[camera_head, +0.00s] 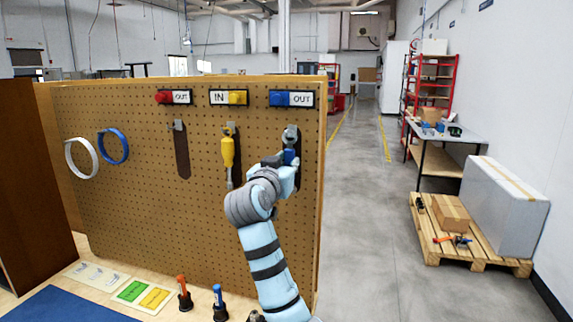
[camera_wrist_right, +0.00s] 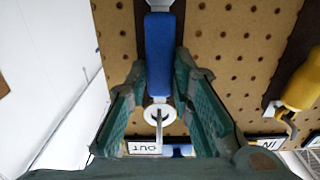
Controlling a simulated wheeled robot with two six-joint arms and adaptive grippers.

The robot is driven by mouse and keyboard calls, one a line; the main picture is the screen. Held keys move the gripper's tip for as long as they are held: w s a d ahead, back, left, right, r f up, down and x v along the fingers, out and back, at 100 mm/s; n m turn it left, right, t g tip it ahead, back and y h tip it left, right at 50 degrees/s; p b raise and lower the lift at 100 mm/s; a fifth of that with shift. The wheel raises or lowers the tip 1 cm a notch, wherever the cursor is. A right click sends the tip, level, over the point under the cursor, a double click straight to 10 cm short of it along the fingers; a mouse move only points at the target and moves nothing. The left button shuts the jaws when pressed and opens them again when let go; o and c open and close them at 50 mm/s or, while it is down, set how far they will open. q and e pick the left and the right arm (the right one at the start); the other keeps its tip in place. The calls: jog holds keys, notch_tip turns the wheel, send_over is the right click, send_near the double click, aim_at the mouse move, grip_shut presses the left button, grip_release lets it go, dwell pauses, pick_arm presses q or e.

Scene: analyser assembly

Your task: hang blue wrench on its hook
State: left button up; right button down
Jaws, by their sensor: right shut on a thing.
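The blue wrench (camera_head: 289,156) is upright in front of the pegboard, below the blue OUT label (camera_head: 291,98). My right gripper (camera_head: 283,163) is shut on its blue handle, which shows between the fingers in the right wrist view (camera_wrist_right: 158,50). The wrench's ring end (camera_wrist_right: 157,113) points toward the label. A metal hook (camera_wrist_right: 159,128) shows at the ring's opening; I cannot tell if the ring rests on it. My arm hides the wrench's lower part in the head view. My left gripper is not in view.
A yellow-handled tool (camera_head: 228,153) hangs just left of my right gripper. An empty hook (camera_head: 178,126) is further left on the pegboard (camera_head: 140,200). Blue (camera_head: 113,146) and white (camera_head: 81,158) rings hang at the far left. Two upright screwdrivers (camera_head: 184,293) (camera_head: 219,302) stand below.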

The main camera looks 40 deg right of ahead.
jog(key=shift+f, duration=0.2)
jog(key=c, duration=1.3)
grip_release()
jog(key=shift+w, duration=0.1)
